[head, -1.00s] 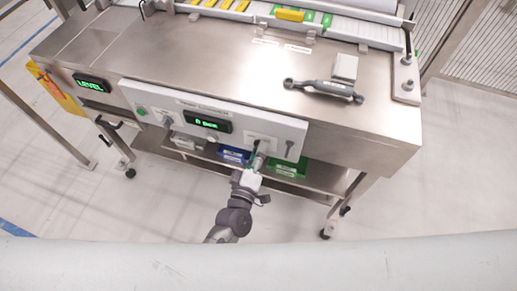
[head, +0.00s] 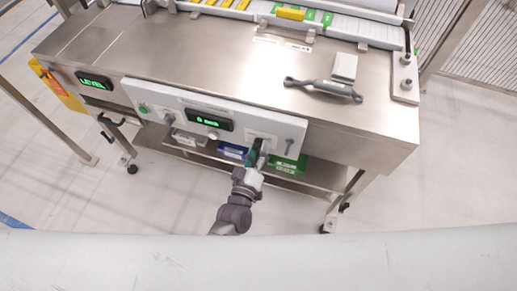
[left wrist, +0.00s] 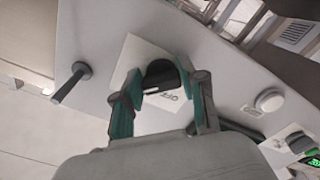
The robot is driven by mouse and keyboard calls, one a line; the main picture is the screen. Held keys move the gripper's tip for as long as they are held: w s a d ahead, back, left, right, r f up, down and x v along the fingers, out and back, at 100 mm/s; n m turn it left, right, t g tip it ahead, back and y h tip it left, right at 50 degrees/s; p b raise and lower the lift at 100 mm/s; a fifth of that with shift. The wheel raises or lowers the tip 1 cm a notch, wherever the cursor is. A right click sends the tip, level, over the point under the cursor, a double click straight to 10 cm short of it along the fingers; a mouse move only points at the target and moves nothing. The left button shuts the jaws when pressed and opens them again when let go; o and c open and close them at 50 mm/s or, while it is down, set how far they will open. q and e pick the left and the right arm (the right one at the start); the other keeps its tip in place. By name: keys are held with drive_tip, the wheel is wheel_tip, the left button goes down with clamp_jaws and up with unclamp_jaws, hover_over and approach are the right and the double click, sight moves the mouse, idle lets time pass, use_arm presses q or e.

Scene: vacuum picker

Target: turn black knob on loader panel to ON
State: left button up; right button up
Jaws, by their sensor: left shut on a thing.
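The loader panel (head: 180,103) is the pale front plate of the steel machine. In the left wrist view the black knob (left wrist: 161,72) sits on a white label plate (left wrist: 140,52), with "OFF" printed beside it. My left gripper (left wrist: 165,88) has its two green-padded fingers around the knob, one on each side, and is shut on it. In the head view the left gripper (head: 257,155) reaches the panel's right part and hides most of the knob. A light mark shows on the knob's face. The right gripper is not in view.
A dark lever (left wrist: 72,82) sticks out of the panel close to the gripper. A round white button (left wrist: 269,100) is on the other side. A green display (head: 209,120) is on the panel. Blue (head: 233,151) and green (head: 288,164) bins stand on the shelf below.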

use_arm(q)
drive_tip(key=o, duration=1.2)
drive_tip(key=shift+c, duration=0.2)
drive_tip(key=v, duration=1.2)
